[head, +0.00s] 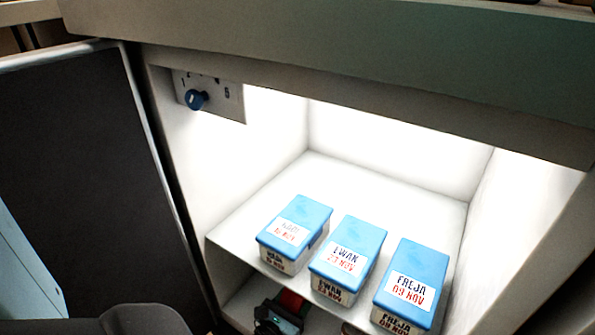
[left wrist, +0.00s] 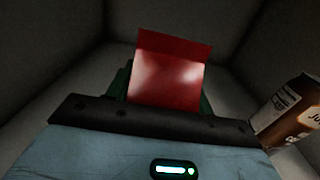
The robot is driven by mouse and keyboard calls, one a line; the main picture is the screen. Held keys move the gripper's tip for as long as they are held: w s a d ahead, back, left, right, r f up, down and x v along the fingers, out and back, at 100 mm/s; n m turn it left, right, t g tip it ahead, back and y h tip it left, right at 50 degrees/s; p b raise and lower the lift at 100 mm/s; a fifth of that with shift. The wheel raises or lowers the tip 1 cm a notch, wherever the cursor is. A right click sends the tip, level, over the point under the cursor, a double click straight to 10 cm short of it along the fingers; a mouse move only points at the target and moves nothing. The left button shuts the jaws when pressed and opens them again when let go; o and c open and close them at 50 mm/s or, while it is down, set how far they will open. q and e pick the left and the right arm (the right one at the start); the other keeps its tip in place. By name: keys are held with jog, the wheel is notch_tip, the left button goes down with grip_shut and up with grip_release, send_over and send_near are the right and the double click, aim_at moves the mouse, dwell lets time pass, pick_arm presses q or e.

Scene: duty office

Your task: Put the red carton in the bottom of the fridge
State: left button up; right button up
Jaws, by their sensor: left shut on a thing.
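The red carton (left wrist: 168,75) is between the fingers of my left gripper (left wrist: 165,95) in the left wrist view, inside a dim walled space. My left gripper (head: 280,318) is shut on it. In the head view the gripper shows at the bottom, below the shelf's front edge, with a sliver of the red carton (head: 292,301) beside it. The fridge (head: 365,90) is open and lit inside. Its lower space (head: 240,297) is mostly hidden under the shelf. I cannot tell whether the carton touches the floor. My right gripper is in neither view.
Three blue-lidded boxes (head: 345,248) with name labels stand on the fridge shelf (head: 345,180). A brown and white labelled carton (left wrist: 290,108) stands to the right in the left wrist view. The open door (head: 85,170) is at the left. A blue dial (head: 196,99) is on the inner wall.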

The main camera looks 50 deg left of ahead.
pick_arm(q)
jog(key=o, duration=1.2)
jog(key=shift+o, duration=0.4)
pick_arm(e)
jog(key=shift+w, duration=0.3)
pick_arm(q)
jog(key=shift+r, duration=0.1)
jog(key=p+v, duration=0.3)
jog(key=v, duration=0.8)
jog(key=shift+s, duration=0.1)
jog(key=shift+s+d, duration=0.1)
jog(key=shift+s, duration=0.3)
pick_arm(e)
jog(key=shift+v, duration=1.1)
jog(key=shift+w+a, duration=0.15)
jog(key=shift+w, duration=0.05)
